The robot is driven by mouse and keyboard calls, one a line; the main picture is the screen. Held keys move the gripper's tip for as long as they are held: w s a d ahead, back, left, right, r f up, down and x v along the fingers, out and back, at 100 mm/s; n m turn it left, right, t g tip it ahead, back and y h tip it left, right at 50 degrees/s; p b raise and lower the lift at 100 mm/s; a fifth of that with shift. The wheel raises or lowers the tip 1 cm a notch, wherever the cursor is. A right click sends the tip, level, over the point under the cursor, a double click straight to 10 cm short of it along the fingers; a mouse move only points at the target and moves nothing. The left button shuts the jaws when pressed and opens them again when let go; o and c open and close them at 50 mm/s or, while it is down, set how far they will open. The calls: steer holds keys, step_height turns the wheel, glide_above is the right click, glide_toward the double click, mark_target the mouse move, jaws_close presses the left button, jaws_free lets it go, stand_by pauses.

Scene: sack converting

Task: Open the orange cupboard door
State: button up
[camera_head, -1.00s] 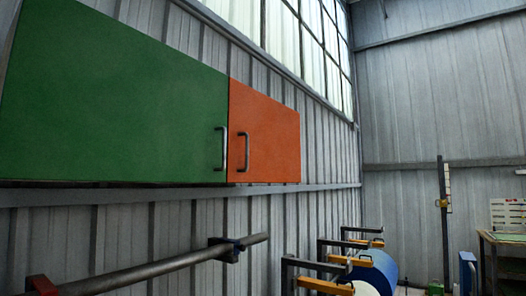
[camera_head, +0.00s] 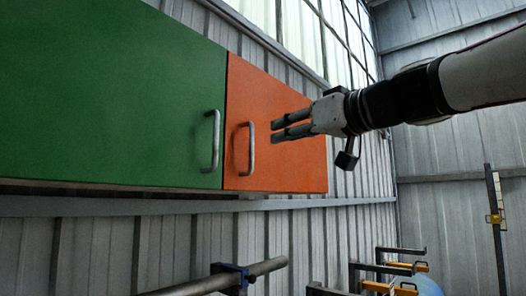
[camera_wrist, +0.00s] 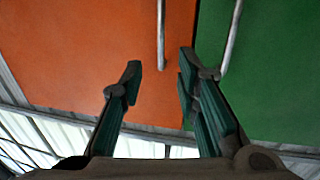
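The orange cupboard door (camera_head: 290,165) is shut, on the right of the wall cupboard. Its grey bar handle (camera_head: 251,148) is upright near its left edge. My gripper (camera_head: 275,127) is in front of the orange door, to the right of the handle, with its fingers pointing at it. In the wrist view my gripper (camera_wrist: 158,80) has its two fingers apart with nothing between them. There the orange door (camera_wrist: 80,55) fills the left, and its handle (camera_wrist: 161,35) lies beyond the fingertips, in line with the gap between them.
The green door (camera_head: 100,90) with its own handle (camera_head: 211,141) is just left of the orange one, and also shut. Below, a metal bar on a bracket (camera_head: 230,278) runs along the ribbed wall. Racks with yellow parts (camera_head: 400,265) stand at lower right.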

mark_target(253, 143)
steer(key=p+x, duration=0.3)
steer(key=x, duration=1)
steer(key=shift+p, duration=0.3)
steer(key=shift+c, duration=0.3)
jaws_close()
